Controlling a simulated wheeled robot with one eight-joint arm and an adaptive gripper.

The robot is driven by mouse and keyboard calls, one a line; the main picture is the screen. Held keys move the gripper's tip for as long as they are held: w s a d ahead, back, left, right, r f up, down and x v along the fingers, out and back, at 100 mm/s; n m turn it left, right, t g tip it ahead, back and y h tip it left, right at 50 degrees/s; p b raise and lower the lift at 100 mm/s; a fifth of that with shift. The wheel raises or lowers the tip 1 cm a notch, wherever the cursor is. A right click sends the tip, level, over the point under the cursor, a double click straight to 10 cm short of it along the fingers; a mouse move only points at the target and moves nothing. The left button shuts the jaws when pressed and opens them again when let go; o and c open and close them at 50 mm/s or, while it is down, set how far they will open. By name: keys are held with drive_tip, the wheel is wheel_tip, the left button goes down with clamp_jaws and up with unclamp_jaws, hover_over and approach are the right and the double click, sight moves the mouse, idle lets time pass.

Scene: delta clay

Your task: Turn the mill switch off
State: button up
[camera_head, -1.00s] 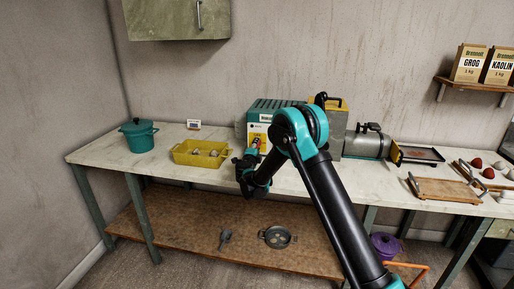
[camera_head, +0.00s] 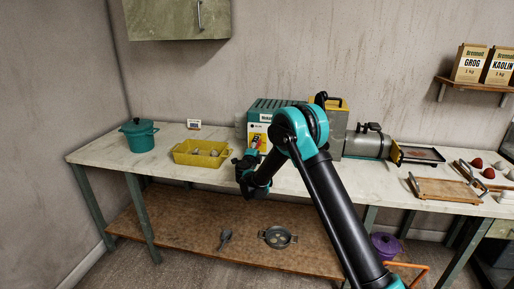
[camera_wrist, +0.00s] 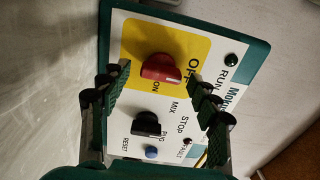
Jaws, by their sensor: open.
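The mill (camera_head: 275,106) stands on the bench, its front panel (camera_head: 255,128) partly hidden by my arm. In the wrist view, the panel (camera_wrist: 135,40) has a red rotary switch (camera_wrist: 160,68) on a yellow patch marked OFF and ON. A white mark is on the knob's right end in the picture; I cannot tell surely which setting it is at. My gripper (camera_wrist: 161,85) is open, its fingers either side of the red switch and apart from it. In the head view my gripper (camera_head: 252,150) is in front of the panel.
Below the red switch in the wrist view are a black knob (camera_wrist: 147,124) and a blue button (camera_wrist: 151,152). A yellow tray (camera_head: 183,153) and a teal pot (camera_head: 139,136) stand to the left on the bench. A metal barrel (camera_head: 362,145) extends right.

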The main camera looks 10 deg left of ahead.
drive_tip(key=s, duration=1.1)
drive_tip(key=shift+s, duration=0.25)
